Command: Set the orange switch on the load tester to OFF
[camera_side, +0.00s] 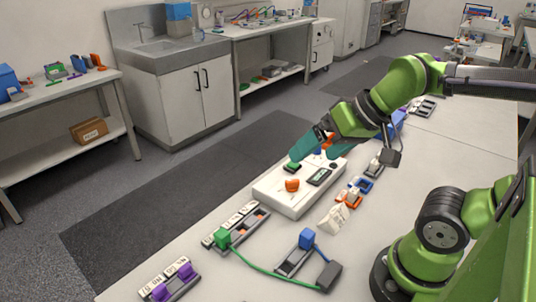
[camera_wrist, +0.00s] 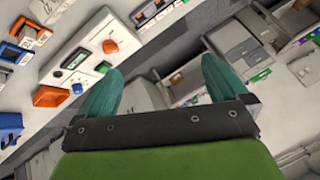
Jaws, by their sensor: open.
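The load tester is a white box (camera_side: 277,192), left of centre in the side view; it also shows at the left of the wrist view (camera_wrist: 97,27). It bears a rounded orange knob (camera_side: 292,185), a green part (camera_side: 292,167) and a dark display (camera_side: 320,177). Contact cannot be told.
Blue and orange parts (camera_side: 360,186) lie right of the tester. A green part (camera_side: 222,238) on a strip, a green cable (camera_side: 262,268), a blue part (camera_side: 306,238) and purple clips (camera_side: 160,290) lie nearer.

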